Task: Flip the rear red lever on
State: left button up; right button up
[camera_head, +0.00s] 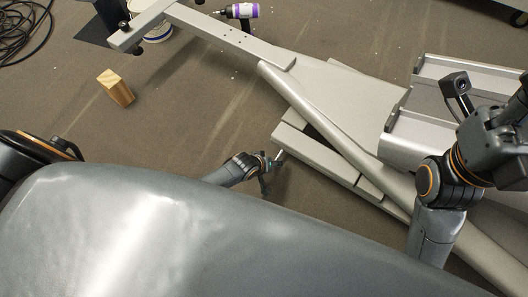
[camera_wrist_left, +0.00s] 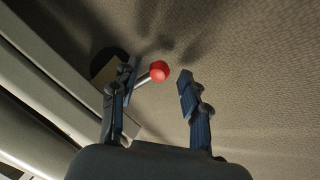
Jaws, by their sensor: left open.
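In the left wrist view, the red lever's round knob (camera_wrist_left: 159,71) sits on a short metal stem that slants down to the left. My left gripper (camera_wrist_left: 157,82) is open. The knob shows in the gap between its two fingers, and the stem runs toward the left finger. I cannot tell whether the finger touches the stem. In the head view, my left gripper (camera_head: 270,165) is low beside the lower grey beam of the frame (camera_head: 325,155); the red knob cannot be made out there. My right arm is at the right, but its fingers do not show.
A wooden block (camera_head: 116,88) stands on the floor at the upper left. A purple drill (camera_head: 240,11) lies beyond the frame's far beam. Black cable (camera_head: 22,30) is coiled at the top left. Floor left of the frame is mostly clear.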

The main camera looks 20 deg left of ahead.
pick_arm(q)
jog(key=v, duration=1.1)
jog(key=shift+a, duration=0.15)
jog(key=shift+s+r, duration=0.1)
jog(key=shift+r, duration=0.05)
